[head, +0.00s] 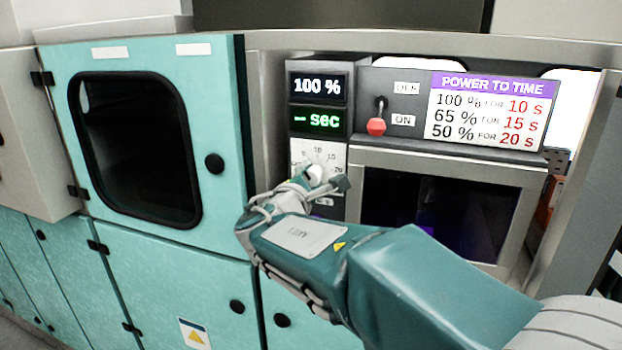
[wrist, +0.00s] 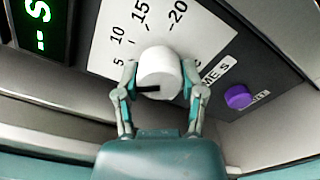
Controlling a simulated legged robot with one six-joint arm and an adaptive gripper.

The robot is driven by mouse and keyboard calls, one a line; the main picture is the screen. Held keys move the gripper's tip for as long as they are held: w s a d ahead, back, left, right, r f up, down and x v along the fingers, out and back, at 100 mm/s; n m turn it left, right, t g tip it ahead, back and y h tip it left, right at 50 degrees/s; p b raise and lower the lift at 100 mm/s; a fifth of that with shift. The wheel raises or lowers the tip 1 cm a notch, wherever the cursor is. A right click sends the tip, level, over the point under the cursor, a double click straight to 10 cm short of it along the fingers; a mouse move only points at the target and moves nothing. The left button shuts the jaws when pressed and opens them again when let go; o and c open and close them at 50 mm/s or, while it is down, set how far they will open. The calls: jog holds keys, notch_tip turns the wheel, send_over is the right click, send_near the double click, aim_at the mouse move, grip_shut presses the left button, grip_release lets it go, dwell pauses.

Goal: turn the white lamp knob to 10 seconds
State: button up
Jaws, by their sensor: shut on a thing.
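The white lamp knob (head: 315,173) sits on a white dial plate (head: 327,153) below the two displays. In the wrist view the knob (wrist: 160,70) lies between the two fingers of my gripper (wrist: 160,78), which is shut on it from both sides. The dial (wrist: 128,22) shows the numbers 5, 10, 15 and 20. The knob's black mark points left in the wrist view, below the 5. In the head view my gripper (head: 318,182) partly covers the knob and dial. The green display (head: 318,120) reads "-- sec", and the upper display (head: 318,87) reads 100 %.
A sign (head: 487,110) pairs 100 % with 10 s. A red-tipped lever (head: 376,126) points down beside ON. A purple button (wrist: 238,96) sits right of the knob in the wrist view. A teal cabinet door (head: 220,100) with a dark window stands left of the panel.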

jog(key=m, duration=0.3)
jog(key=shift+f+m, duration=0.25)
jog(key=shift+m, duration=0.05)
jog(key=shift+a+m, duration=0.1)
jog(key=shift+m, duration=1.7)
jog(key=o, duration=1.1)
jog(key=shift+o, duration=0.2)
jog(key=shift+r, duration=0.1)
